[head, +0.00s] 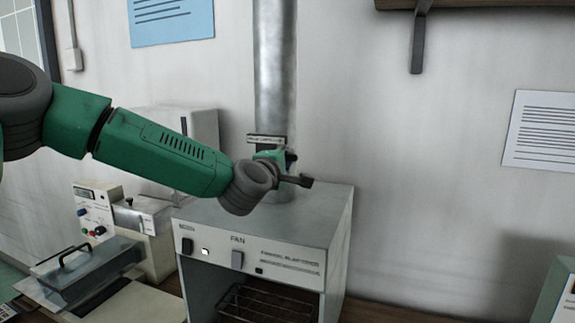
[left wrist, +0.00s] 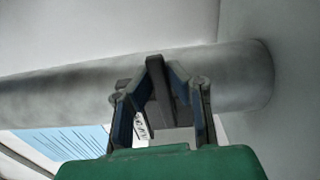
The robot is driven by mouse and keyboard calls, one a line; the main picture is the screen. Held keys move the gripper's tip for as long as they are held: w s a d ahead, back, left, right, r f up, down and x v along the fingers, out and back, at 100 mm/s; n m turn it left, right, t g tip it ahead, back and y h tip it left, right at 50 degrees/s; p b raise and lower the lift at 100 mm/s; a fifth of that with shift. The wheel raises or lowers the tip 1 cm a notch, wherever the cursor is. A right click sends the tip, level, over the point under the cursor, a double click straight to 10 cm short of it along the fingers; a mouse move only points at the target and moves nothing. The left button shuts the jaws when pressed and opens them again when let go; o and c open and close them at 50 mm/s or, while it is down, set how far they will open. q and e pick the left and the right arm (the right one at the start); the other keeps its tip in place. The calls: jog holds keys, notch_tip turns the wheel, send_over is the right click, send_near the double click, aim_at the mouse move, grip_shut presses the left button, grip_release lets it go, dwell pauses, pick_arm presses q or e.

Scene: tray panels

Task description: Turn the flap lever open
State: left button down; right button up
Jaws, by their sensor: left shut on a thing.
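The flap lever (head: 303,181) is a short dark bar at the lower part of the grey metal duct (head: 275,70), just above the fan box. My left gripper (head: 283,161) is at the lever in front of the duct, partly hidden by my wrist. In the left wrist view, my left gripper (left wrist: 156,70) has its fingers drawn together on a dark piece of the lever (left wrist: 160,92), against the duct (left wrist: 60,92). The lever's pivot and the flap inside the duct are hidden. My right gripper is not in view.
The fan box (head: 335,215) stands under the duct, with switches and a wire rack (head: 265,303) inside. A lab device (head: 105,212) and a lidded tray (head: 85,270) stand at left.

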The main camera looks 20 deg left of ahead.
pick_arm(q)
jog(key=shift+f+n, duration=0.15)
jog(key=shift+n, duration=0.15)
jog(key=shift+d, duration=0.1)
jog(key=c, duration=1.8)
grip_release()
jog(key=shift+r, duration=0.2)
